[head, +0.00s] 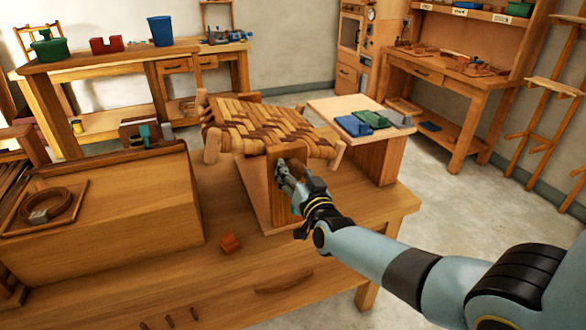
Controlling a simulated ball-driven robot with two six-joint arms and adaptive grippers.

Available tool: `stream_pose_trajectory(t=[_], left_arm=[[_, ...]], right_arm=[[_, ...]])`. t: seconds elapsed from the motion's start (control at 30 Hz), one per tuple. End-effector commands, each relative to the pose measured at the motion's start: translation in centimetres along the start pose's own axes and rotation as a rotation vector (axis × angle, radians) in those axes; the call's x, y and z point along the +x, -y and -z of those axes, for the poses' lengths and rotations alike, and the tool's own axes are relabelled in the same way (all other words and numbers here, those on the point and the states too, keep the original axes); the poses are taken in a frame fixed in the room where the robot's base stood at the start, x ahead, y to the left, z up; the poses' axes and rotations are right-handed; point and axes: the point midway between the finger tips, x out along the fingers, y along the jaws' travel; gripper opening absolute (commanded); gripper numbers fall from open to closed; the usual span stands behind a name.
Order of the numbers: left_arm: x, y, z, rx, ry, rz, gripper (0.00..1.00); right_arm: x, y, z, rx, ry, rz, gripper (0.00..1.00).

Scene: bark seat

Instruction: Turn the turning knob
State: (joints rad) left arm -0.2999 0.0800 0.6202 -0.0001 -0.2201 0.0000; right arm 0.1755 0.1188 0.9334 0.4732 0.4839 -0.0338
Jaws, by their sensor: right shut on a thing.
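A wooden stand (280,208) on the workbench has an upright wooden face that is turned towards me. A woven seat (262,125) with light and dark brown strips rests at the top of it. My right gripper (281,170) is at the upper part of this upright face, with its fingers shut on the turning knob. The knob is small here and mostly hidden by the fingers, so its angle cannot be told. My left gripper is not in view.
Blue and green boxes (370,120) lie on a side table behind. The bench top right of the stand is clear.

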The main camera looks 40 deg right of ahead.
Motion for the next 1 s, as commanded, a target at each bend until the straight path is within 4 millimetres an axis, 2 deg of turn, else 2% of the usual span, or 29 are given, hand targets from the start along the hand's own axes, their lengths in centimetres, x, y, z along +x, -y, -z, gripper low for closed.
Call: stream_pose_trajectory(t=[0.4, 1.0], left_arm=[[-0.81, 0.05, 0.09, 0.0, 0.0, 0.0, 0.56], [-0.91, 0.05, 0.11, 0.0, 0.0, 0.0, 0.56]], right_arm=[[-0.13, -0.14, -0.21, -0.237, 0.006, 0.0, 0.14], [-0.15, -0.2, -0.29, -0.288, 0.007, 0.0, 0.14]])
